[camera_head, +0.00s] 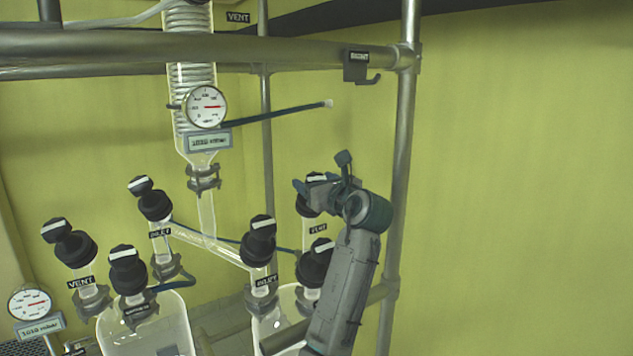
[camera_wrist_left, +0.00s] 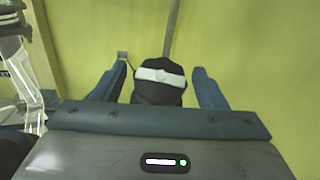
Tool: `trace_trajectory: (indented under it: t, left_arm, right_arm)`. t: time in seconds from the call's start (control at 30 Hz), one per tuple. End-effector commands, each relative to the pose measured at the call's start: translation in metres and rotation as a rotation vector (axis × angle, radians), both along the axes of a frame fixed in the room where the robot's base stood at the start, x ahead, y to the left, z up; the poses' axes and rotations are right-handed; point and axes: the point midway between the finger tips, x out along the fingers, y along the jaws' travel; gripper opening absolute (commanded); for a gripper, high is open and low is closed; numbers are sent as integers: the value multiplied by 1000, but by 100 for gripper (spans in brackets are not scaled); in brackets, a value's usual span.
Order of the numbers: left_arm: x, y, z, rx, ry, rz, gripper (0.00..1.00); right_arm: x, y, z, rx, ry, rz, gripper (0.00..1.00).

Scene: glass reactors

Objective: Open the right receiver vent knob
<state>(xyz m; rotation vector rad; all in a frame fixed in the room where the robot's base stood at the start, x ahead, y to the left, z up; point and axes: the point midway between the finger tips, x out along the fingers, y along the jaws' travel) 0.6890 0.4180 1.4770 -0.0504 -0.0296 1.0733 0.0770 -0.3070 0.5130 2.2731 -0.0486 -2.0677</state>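The right receiver vent knob is black with a white bar (camera_wrist_left: 160,76). In the wrist view its bar lies nearly level across the picture. In the head view the knob (camera_head: 316,177) is partly hidden by my gripper, above a "VENT" label (camera_head: 318,230). My left gripper (camera_head: 322,178) is open around the knob. In the wrist view its blue-grey fingers (camera_wrist_left: 158,85) stand on either side of the knob, with a gap visible on both sides. Whether the fingertips reach past the knob's top is hard to tell. My right gripper is not in view.
Other black knobs stand close by: one on the inlet neck (camera_head: 260,240) to the left and one (camera_head: 317,262) beside my arm. A metal frame post (camera_head: 402,170) rises just right of the gripper. A dark hose (camera_head: 280,113) juts out above left. Left receiver knobs (camera_head: 70,245) are farther left.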

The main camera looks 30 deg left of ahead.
Motion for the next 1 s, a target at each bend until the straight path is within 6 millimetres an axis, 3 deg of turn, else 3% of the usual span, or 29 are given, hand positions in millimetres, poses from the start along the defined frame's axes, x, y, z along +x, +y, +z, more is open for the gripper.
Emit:
trace_trajectory:
  t: [0.03, 0.2, 0.23, 0.7, 1.0]
  left_arm:
    - [0, 0, 0, 0, 0, 0, 57]
    - [0, 0, 0, 0, 0, 0, 24]
    - [0, 0, 0, 0, 0, 0, 22]
    - [1, -1, 1, -73, -104, 220, 22]
    - [0, -1, 1, -77, -118, 242, 22]
  right_arm:
    - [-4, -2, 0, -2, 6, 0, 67]
    - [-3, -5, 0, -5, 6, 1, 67]
    - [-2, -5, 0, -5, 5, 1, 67]
    - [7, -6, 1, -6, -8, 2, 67]
    - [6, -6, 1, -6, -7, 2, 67]
